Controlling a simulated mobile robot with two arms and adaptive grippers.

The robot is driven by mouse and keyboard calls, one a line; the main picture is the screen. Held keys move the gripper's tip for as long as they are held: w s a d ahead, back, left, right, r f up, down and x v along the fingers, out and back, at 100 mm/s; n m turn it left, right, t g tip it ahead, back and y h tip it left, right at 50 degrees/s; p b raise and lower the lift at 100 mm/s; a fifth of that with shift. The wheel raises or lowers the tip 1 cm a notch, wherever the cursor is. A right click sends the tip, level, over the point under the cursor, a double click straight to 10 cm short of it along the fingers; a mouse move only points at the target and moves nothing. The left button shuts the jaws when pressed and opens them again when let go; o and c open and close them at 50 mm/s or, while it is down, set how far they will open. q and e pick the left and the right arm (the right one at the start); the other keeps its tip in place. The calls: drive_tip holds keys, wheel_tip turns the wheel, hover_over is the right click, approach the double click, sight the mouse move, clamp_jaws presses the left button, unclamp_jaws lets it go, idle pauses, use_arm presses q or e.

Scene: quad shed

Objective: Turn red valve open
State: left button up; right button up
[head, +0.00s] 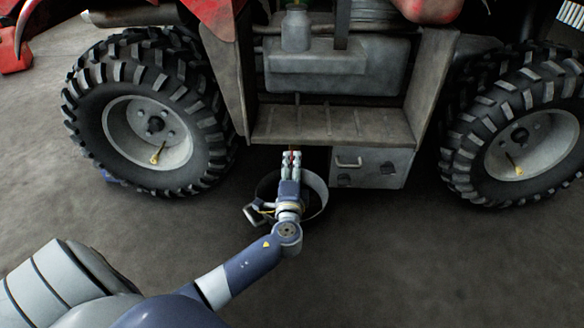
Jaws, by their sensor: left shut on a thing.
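My left gripper (291,160) reaches in under the step of a red vehicle, low between its two wheels. It is shut on a small red thing (293,150), most likely the red valve, of which only a sliver shows between the fingers. The rest of the valve is hidden by the gripper and the step above. My right gripper is not in view.
A round open pan (318,192) sits on the floor under my left wrist. A grey box with a handle (369,167) hangs right of the gripper. The step (335,125) is just above. Large tyres (88,120) (465,130) stand on both sides. The floor in front is clear.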

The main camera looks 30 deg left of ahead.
use_arm(q)
drive_tip(key=shift+a, duration=0.1)
drive_tip(key=shift+c, duration=0.2)
drive_tip(key=o, duration=1.1)
drive_tip(key=v, duration=0.7)
drive_tip(key=shift+s+d, duration=0.2)
drive_tip(key=shift+s, duration=0.05)
